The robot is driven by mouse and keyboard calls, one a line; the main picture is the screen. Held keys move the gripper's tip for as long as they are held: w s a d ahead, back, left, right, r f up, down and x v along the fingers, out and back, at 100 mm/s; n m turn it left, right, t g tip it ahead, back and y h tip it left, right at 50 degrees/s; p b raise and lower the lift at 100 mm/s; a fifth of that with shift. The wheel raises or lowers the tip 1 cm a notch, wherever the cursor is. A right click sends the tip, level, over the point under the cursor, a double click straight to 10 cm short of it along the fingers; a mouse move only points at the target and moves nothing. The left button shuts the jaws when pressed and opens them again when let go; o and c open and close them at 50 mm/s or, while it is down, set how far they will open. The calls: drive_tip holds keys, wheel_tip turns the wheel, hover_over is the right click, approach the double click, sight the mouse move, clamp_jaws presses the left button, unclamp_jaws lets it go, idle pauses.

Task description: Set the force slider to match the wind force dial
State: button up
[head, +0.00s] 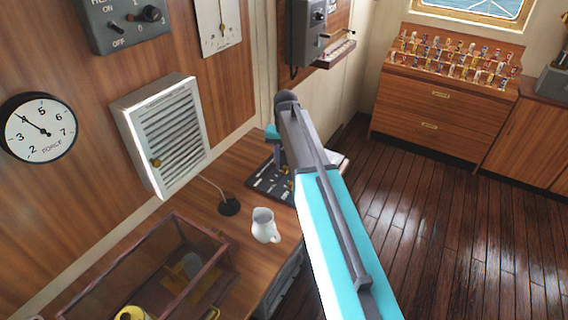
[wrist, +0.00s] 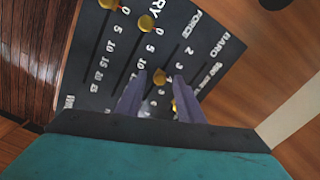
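The round white force dial (head: 40,128) hangs on the wood wall at left in the head view. Its needle points up and left, between the 3 and the 5. The dark slider panel (head: 268,183) lies on the desk under my gripper (head: 277,140), partly hidden by my arm. In the wrist view, the panel (wrist: 118,65) shows columns with yellow knobs, including FORCE and BARO. Gaps seem to show beside the knob. The scale beyond 3 is partly hidden, so its exact setting is unclear.
A glass-sided case (head: 150,265) is at front left. A louvred white box (head: 165,130) projects from the wall. Open floor (head: 440,210) lies to the right.

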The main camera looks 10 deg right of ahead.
sight(285, 167)
wheel_tip(285, 167, up, 14)
drive_tip(key=p, duration=0.7)
drive_tip(key=shift+p, duration=0.35)
drive_tip(key=shift+f, duration=0.2)
idle(0.6)
